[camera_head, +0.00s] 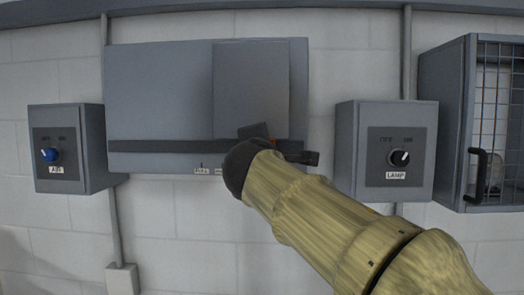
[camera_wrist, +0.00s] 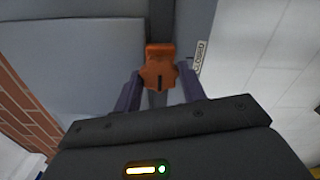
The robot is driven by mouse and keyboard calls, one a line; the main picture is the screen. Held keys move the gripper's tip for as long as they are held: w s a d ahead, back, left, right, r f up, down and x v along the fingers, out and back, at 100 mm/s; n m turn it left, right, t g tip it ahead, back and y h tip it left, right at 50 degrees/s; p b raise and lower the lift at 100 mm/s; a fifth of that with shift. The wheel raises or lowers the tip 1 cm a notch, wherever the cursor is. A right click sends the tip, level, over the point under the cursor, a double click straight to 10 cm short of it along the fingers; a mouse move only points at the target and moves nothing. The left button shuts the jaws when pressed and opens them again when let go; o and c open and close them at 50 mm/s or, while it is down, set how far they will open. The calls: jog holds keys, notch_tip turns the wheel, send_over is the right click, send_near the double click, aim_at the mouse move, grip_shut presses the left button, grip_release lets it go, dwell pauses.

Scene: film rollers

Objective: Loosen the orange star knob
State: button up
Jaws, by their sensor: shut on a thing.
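The orange star knob (camera_wrist: 158,72) is in the upper middle of the wrist view, against a grey panel with a darker grey strip. My gripper (camera_wrist: 160,82) has one dark finger on each side of the knob and is shut on it. In the head view my gripper (camera_head: 284,147) is at the lower right of the grey wall panel (camera_head: 155,85). There my wrist and arm hide nearly all of the knob.
A white label reading CLOSED (camera_wrist: 200,55) sits right of the knob. A grey AIR box (camera_head: 88,150) with a blue knob hangs on the left. A LAMP box (camera_head: 345,150) hangs close right of my arm. A mesh-fronted cabinet (camera_head: 440,130) is at the far right.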

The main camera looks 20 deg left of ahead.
jog(key=shift+f, duration=0.1)
dwell(0.3)
jog(key=o, duration=1)
jog(key=b+v, duration=0.7)
jog(key=v, duration=1)
jog(key=shift+s+a, duration=0.1)
jog(key=shift+s, duration=0.1)
